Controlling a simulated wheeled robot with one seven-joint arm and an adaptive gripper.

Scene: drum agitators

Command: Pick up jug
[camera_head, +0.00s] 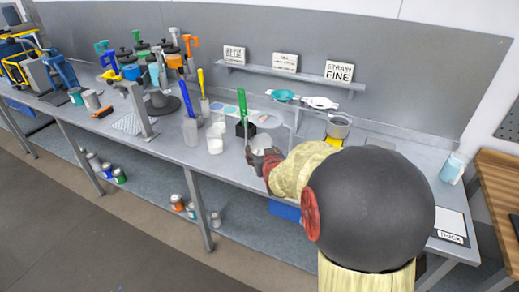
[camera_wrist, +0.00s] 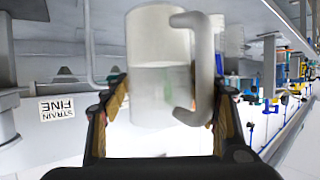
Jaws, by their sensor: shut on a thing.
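The jug (camera_wrist: 158,68) is a pale, translucent vessel with a thick loop handle (camera_wrist: 204,70). In the wrist view, which is upside down, it stands between the fingers of my gripper (camera_wrist: 168,115), with the handle beside the right finger. My gripper is shut on the jug. In the head view my gripper (camera_head: 264,158) is over the front part of the grey bench (camera_head: 225,166). There the jug is small and mostly hidden by my gripper and arm, so I cannot tell whether its base touches the bench.
White cups (camera_head: 215,143) and a black holder with a green-handled tool (camera_head: 241,115) stand close left of my gripper. A shelf (camera_head: 290,75) with signs, including "STRAIN FINE" (camera_head: 339,72), runs behind. Drum agitators crowd the left.

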